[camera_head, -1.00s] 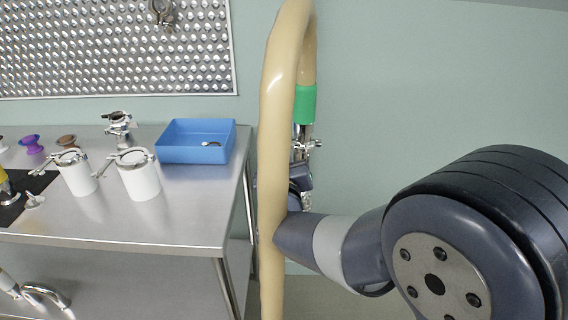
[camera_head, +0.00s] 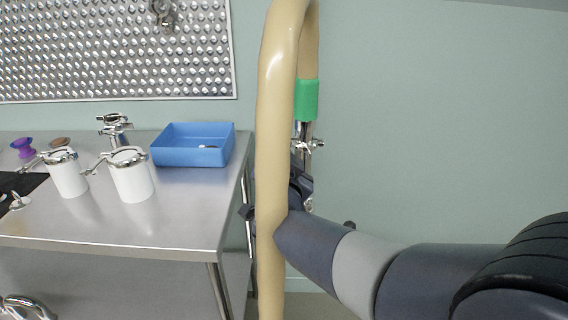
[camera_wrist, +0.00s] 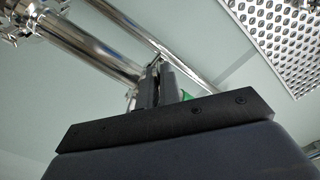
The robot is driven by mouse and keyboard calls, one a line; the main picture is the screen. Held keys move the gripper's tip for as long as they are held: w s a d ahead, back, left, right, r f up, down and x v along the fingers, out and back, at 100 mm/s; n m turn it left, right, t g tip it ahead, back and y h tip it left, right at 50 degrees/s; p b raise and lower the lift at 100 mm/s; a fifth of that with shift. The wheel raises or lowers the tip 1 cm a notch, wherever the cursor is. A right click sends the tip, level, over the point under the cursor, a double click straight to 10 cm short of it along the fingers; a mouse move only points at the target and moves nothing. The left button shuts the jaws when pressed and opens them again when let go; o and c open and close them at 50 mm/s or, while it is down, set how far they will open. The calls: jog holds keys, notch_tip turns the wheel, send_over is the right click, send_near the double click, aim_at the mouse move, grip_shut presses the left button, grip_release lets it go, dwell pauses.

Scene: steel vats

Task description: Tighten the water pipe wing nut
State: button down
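The water pipe is a steel pipe under a green sleeve (camera_head: 306,100), behind a thick beige hose (camera_head: 270,130). A small clamp with a wing nut (camera_head: 318,144) sits on it just below the sleeve. My gripper (camera_head: 302,178) is just below the clamp, partly hidden by the hose. In the wrist view my gripper's dark fingers (camera_wrist: 163,84) point up close together. Steel tubing and a bit of green show right behind them. The wing nut cannot be made out there, and whether the fingers hold anything is unclear.
A steel table (camera_head: 190,215) at left carries a blue bin (camera_head: 190,158), two white canisters (camera_head: 132,176) and small fittings. A dimpled metal panel (camera_head: 115,50) hangs on the wall. The beige hose stands right against my arm. The wall area to the right is clear.

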jog(key=m+b, duration=0.3)
jog(key=m, duration=0.3)
jog(key=shift+f+b, duration=0.1)
jog(key=shift+b, duration=0.2)
jog(key=m+b, duration=0.3)
jog(key=m, duration=0.3)
jog(key=shift+m, duration=0.3)
jog(key=c, duration=1.9)
grip_release()
jog(key=s+p, duration=0.2)
jog(key=s, duration=0.9)
jog(key=shift+a, duration=0.15)
jog(key=shift+w, duration=0.2)
